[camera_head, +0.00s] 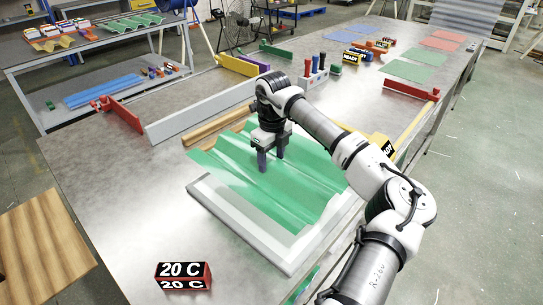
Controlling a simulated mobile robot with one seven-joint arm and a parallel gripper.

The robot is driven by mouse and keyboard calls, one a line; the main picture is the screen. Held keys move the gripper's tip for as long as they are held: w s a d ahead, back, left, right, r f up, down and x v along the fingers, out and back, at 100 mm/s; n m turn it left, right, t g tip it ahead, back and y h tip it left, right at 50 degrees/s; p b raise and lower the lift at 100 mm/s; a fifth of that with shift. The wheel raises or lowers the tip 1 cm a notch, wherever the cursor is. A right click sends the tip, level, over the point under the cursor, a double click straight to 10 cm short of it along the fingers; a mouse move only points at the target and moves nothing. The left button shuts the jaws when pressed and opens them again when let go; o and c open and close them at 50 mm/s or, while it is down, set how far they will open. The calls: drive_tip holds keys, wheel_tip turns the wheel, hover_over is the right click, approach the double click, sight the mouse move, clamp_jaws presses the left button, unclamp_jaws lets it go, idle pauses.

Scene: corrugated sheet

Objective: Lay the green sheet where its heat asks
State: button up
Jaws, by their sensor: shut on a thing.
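The green corrugated sheet (308,188) lies over a pale framed plate (232,227) near the front of the metal table. It sits askew to the plate, and its far left corner reaches past the frame. My gripper (271,160) points down and is shut on the sheet near its middle; the exact grip is hard to make out. I cannot tell whether the sheet touches the plate or hovers just above it. A red and black block reading "20 C" (183,275) stands on the table in front of the plate.
A yellow block reading "READY" (380,145) stands behind my arm. A long grey bar (200,113) with a red end piece (122,115) lies at left. Coloured upright handles (315,66) and flat green mats (414,71) are farther back.

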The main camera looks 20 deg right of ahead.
drive_tip(key=shift+f+b, duration=2.8)
drive_tip(key=shift+f, duration=1.35)
drive_tip(key=o, duration=1.5)
wheel_tip(320, 180, up, 14)
drive_tip(key=shift+s+f+b, duration=0.1)
drive_tip(key=shift+s+b, duration=0.05)
drive_tip(key=shift+b, duration=0.85)
drive_tip(key=shift+d, duration=0.1)
